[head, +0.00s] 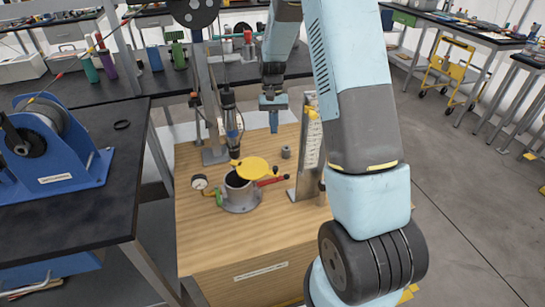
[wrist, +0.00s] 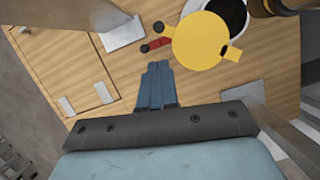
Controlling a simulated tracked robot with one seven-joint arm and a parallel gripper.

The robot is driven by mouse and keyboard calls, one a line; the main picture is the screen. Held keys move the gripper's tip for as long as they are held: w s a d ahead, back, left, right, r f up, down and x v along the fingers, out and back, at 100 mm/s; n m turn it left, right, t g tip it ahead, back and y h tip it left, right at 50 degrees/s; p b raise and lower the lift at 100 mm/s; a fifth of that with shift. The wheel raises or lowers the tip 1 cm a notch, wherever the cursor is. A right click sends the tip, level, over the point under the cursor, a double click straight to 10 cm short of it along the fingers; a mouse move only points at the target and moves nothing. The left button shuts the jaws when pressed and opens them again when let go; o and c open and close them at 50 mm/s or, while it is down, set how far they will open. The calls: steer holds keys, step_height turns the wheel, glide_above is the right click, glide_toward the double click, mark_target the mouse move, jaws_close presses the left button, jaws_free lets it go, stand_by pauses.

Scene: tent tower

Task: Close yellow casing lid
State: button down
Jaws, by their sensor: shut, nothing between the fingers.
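The grey round casing (head: 241,196) stands on the wooden bench top. Its yellow lid (head: 256,167) sits off to one side, leaving part of the dark opening uncovered. In the wrist view the lid (wrist: 199,42) overlaps one edge of the casing's rim (wrist: 187,7), with the dark inside showing beside it. A small tab sticks out from the lid. My gripper (head: 273,128) hangs fingers down behind the lid, apart from it. In the wrist view the blue fingers (wrist: 157,66) are together and empty, with the lid beyond their tips.
A red-handled part (head: 270,181) juts from the casing's right side, and a pressure gauge (head: 199,182) is at its left. A vertical tool (head: 232,125) on a metal stand hangs close above the lid. A metal upright plate (head: 309,155) stands at right. The bench front (head: 260,235) is clear.

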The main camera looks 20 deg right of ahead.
steer(key=x, duration=1.1)
steer(key=shift+w+f, duration=0.25)
steer(key=shift+f, duration=0.1)
